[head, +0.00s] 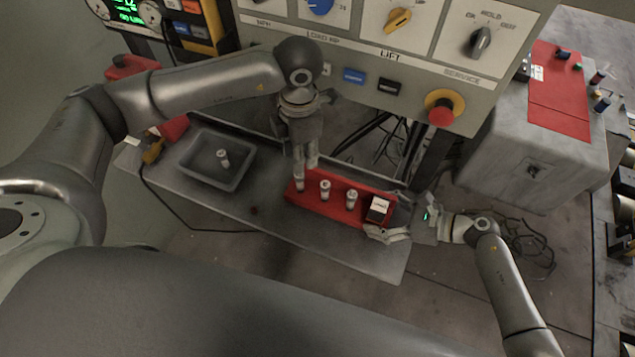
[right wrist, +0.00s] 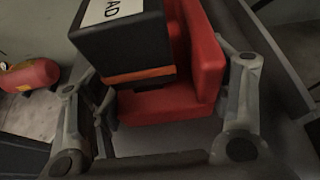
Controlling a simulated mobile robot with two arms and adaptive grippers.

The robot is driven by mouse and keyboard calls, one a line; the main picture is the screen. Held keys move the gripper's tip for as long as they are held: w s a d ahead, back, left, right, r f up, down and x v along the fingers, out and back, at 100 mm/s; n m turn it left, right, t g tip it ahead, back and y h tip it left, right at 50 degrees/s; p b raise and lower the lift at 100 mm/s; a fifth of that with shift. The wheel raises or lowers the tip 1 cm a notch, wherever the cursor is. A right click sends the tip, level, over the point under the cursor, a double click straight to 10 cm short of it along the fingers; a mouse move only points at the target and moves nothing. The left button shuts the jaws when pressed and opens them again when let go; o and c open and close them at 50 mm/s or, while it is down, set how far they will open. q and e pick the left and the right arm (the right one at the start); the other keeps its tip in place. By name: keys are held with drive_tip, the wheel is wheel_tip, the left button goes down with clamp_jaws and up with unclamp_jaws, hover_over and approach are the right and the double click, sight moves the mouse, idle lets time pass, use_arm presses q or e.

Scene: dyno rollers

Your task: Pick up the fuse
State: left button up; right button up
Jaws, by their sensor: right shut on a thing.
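Several white-and-metal fuses stand upright in a red holder (head: 339,208): one at its left end (head: 300,185), one in the middle (head: 325,188) and one to the right (head: 351,198). Another fuse (head: 223,158) is in a grey tray (head: 188,178). My left gripper (head: 305,172) points down at the holder's left end, with its fingertips at the left fuse; its grip is unclear. My right gripper (head: 380,233) is shut on the holder's right end. In the right wrist view, the red holder (right wrist: 150,107) lies between its fingers.
A black labelled block (head: 378,209) sits on the holder's right end. A control panel (head: 350,45) with knobs and a red button (head: 441,112) rises behind. Cables lie behind the holder. The shelf's front right (head: 350,258) is clear.

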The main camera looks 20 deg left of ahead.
sight(301, 175)
use_arm(q)
drive_tip(key=w+d+r+m+y, duration=0.1)
drive_tip(key=d+m+y, duration=0.3)
drive_tip(key=m, duration=0.3)
drive_tip(key=shift+g, duration=0.4)
drive_tip(key=x, duration=1.1)
drive_tip(key=shift+a+f, duration=0.15)
drive_tip(key=shift+a, duration=0.05)
drive_tip(key=c, duration=0.6)
